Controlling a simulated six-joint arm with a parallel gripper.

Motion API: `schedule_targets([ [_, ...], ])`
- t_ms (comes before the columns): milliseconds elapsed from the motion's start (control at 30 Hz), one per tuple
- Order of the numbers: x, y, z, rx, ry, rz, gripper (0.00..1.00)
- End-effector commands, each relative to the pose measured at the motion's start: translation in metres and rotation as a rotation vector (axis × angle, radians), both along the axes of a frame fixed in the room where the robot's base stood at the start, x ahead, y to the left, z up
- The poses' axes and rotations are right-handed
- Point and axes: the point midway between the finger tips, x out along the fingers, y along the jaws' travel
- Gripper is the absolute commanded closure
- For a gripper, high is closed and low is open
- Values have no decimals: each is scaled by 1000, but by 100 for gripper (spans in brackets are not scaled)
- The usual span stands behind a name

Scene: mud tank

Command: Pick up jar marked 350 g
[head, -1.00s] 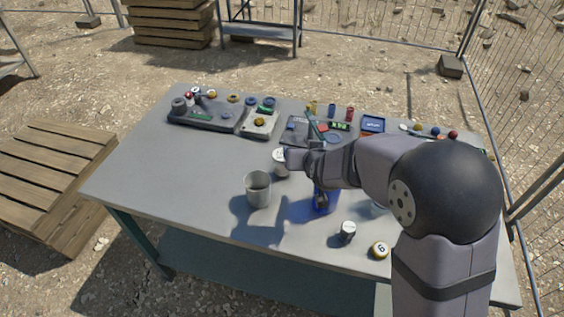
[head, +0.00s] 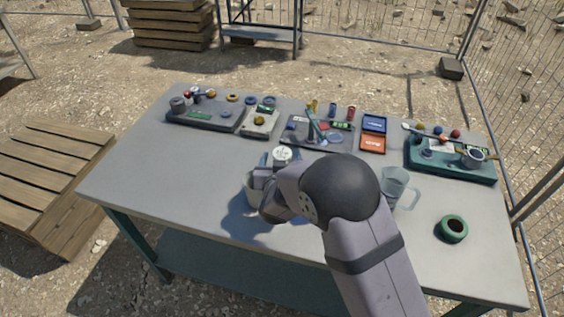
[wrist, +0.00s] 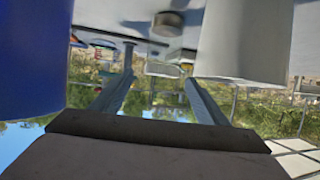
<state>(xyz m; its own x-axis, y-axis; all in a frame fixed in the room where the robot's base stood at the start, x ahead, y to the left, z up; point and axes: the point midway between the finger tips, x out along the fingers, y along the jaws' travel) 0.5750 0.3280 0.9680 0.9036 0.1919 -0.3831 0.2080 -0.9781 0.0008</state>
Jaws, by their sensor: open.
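A small jar with a pale round top (head: 283,154) stands mid-table in the head view; its marking is too small to read. My gripper (head: 279,162) is open just in front of it, and its fingertips appear to lie to either side of the jar. In the wrist view the open fingers (wrist: 160,68) point up the picture, with a pale blurred shape between them. I cannot tell whether they touch the jar. A grey cup (head: 250,192) is partly hidden by the gripper; a pale wall, likely the cup, is close on the right in the wrist view (wrist: 243,40).
A blue container (wrist: 30,55) is close on the left in the wrist view. Trays (head: 205,122) with small parts line the back. The table's left side is clear.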

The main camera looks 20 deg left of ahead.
Motion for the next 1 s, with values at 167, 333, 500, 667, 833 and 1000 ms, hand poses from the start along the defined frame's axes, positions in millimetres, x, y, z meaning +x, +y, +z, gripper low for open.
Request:
schedule_targets([
  [167,2,1,-1,0,0,0,32],
  [333,13,3,-7,0,2,-1,32],
  [500,27,8,-15,-1,1,-1,32],
  [667,40,11,-21,1,1,0,32],
  [833,45,12,-24,0,0,0,32],
  [1000,45,12,-25,0,0,0,32],
])
